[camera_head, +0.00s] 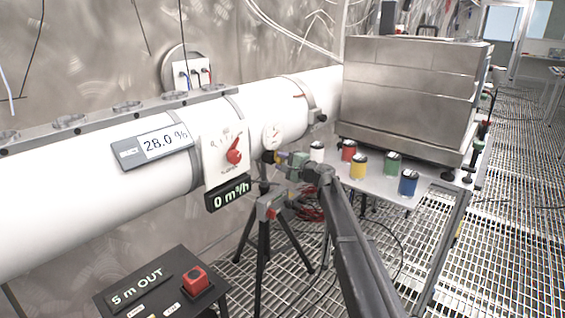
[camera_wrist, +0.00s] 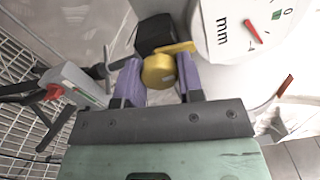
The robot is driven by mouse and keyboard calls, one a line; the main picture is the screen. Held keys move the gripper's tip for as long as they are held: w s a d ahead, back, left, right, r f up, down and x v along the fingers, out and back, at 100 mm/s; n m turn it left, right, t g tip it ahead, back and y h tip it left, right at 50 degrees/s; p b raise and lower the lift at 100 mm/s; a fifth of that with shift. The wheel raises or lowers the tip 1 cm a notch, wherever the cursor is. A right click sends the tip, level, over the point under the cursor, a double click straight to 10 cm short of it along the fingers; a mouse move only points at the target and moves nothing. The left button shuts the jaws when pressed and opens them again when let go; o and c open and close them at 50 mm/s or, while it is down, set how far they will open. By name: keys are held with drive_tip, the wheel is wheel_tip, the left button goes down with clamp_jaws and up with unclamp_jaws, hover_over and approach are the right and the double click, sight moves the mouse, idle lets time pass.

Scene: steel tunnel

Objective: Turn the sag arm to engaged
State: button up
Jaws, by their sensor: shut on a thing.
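A brass-coloured piece (camera_wrist: 160,70) with a round knob and a short bar to its right, which looks like the sag arm, sits against a black block (camera_wrist: 156,34) in the wrist view. My gripper (camera_wrist: 161,78) has its two purple fingers on either side of the knob and is shut on it. The piece is too small to make out there.
A tripod (camera_head: 264,225) stands below. Red, yellow, green and blue cans are on the steel table (camera_head: 435,176) at right. A box with a red button (camera_head: 195,279) is in front.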

drive_tip(key=shift+m, duration=0.3)
drive_tip(key=o, duration=0.9)
drive_tip(key=v, duration=1.1)
